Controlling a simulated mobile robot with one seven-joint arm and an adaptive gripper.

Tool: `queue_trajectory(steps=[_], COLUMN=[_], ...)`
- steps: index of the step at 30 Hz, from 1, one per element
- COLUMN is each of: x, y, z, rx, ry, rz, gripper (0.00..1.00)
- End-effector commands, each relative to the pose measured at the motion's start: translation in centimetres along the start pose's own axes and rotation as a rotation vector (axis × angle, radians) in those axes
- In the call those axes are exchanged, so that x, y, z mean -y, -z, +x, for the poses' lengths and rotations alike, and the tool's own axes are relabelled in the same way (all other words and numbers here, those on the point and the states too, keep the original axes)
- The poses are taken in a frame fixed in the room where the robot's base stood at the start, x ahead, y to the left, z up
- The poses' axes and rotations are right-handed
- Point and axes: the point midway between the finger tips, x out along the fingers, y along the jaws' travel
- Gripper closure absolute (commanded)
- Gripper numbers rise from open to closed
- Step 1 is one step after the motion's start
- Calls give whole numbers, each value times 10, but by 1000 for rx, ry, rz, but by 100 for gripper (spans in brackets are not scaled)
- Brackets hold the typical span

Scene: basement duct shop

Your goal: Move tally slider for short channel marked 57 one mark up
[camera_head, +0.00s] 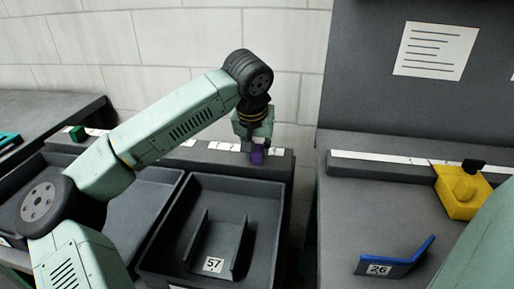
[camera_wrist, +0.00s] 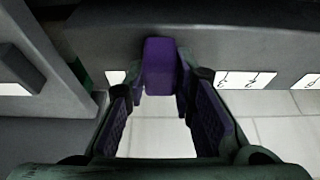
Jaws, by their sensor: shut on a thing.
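The short channel (camera_head: 238,250), a dark grey U-shaped piece with a white label 57 (camera_head: 214,265), lies in a dark tray (camera_head: 180,205). Behind that tray runs a ledge (camera_head: 279,163) with a white marked strip (camera_head: 222,146). A purple slider block (camera_head: 257,158) sits at this ledge, behind the channel's tray. My gripper (camera_head: 254,149) reaches down to it from above. In the wrist view the purple slider (camera_wrist: 160,62) is between the fingertips of my gripper (camera_wrist: 161,82), which are shut on it. The strip's marks near the slider are partly hidden by my fingers.
A green slider (camera_head: 77,133) is on the ledge at left. At right, a dark slider (camera_head: 473,165) is on another marked strip (camera_head: 390,158), beside a yellow block (camera_head: 462,193). A blue angle piece labelled 26 (camera_head: 400,262) lies on the right bench. A gap separates the benches.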

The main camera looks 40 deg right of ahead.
Motion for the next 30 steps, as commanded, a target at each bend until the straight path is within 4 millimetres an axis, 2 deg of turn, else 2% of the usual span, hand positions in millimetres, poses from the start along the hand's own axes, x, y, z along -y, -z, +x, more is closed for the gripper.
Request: queue_trajectory(steps=[6, 20, 23, 30], x=[0, -1, -8, -43], y=[0, 0, 0, 0], z=[0, 0, 0, 0], rx=[0, 0, -1, -1], ry=[0, 0, 0, 1], rz=[0, 0, 3, 2], gripper=[100, 100, 100, 100])
